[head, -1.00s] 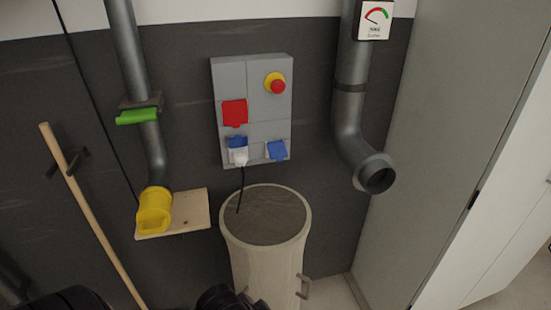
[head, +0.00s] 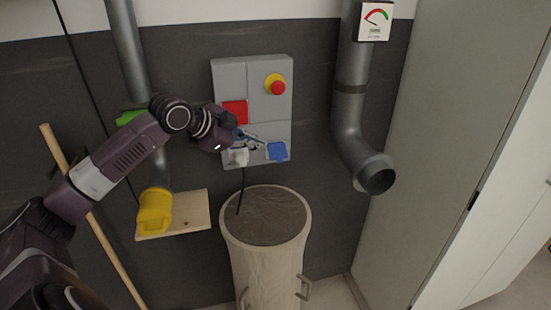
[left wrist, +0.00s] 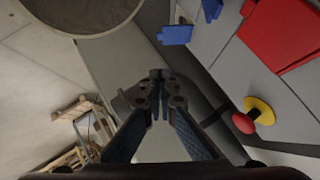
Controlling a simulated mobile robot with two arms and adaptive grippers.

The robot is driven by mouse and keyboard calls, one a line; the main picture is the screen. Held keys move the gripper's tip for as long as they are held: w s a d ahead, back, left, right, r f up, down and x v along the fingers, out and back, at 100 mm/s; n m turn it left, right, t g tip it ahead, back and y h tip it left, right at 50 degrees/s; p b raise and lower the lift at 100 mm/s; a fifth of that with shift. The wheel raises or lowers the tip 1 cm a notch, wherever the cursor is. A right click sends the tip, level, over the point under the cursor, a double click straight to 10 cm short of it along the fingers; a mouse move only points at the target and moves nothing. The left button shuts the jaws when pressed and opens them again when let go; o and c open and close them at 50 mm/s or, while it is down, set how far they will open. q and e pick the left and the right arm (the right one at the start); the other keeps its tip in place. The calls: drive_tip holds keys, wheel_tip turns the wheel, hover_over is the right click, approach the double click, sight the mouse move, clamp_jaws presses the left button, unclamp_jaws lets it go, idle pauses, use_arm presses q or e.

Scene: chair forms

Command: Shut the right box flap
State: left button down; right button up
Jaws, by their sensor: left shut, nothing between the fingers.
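The grey wall box (head: 262,105) carries a red flap (head: 236,109) and two blue flaps low down. The right blue flap (head: 277,152) looks tilted out from the box face; how far is hard to tell. A white plug (head: 238,157) with a black cord sits at the left blue flap, mostly hidden behind my gripper. My left gripper (head: 260,145) is shut and empty, its fingertips just left of the right flap; touching or apart is unclear. In the left wrist view, a blue flap (left wrist: 174,34) lies above the shut fingertips (left wrist: 160,76). My right gripper is out of view.
A red button on yellow (head: 275,84) is above the flaps. A bin (head: 265,260) stands below the box. A grey pipe (head: 350,110) is at right; a yellow pipe end (head: 155,212) and wooden pole (head: 105,250) are at left.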

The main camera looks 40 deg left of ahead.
sight(278, 153)
use_arm(q)
drive_tip(key=w+f+p, duration=0.5)
drive_tip(key=w+f, duration=0.3)
drive_tip(key=f, duration=0.1)
drive_tip(key=shift+w+d+f, duration=0.15)
drive_tip(key=shift+w+f, duration=0.15)
drive_tip(key=shift+w, duration=0.05)
drive_tip(key=shift+f, duration=0.1)
